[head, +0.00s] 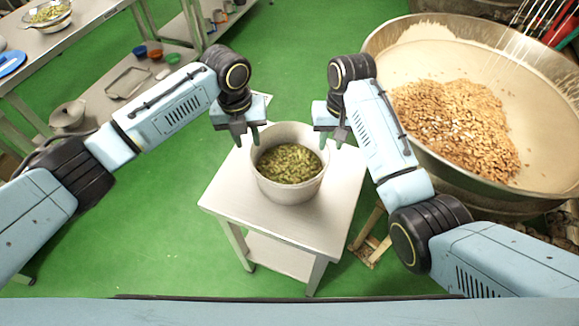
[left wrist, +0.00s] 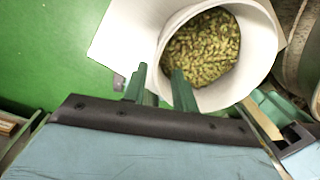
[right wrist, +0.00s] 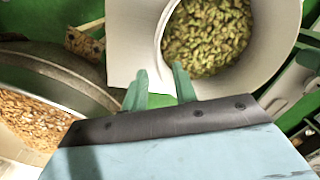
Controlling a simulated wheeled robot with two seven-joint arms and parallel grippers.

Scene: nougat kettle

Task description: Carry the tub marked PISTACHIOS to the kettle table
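A pale round tub (head: 262,186) full of green pistachios (head: 289,163) stands upright on a small steel table (head: 330,228). No lettering on it shows. My left gripper (head: 247,136) is at the tub's far left rim, its two fingers apart. My right gripper (head: 331,136) is at the far right rim, also with fingers apart.
A large metal kettle (head: 376,48) with pale mass and brown nuts (head: 455,125) stands close at the right, with a whisk (head: 515,25) over it. A steel bench (head: 75,35) with a bowl is at the back left. Green floor (head: 150,220) is free left of the table.

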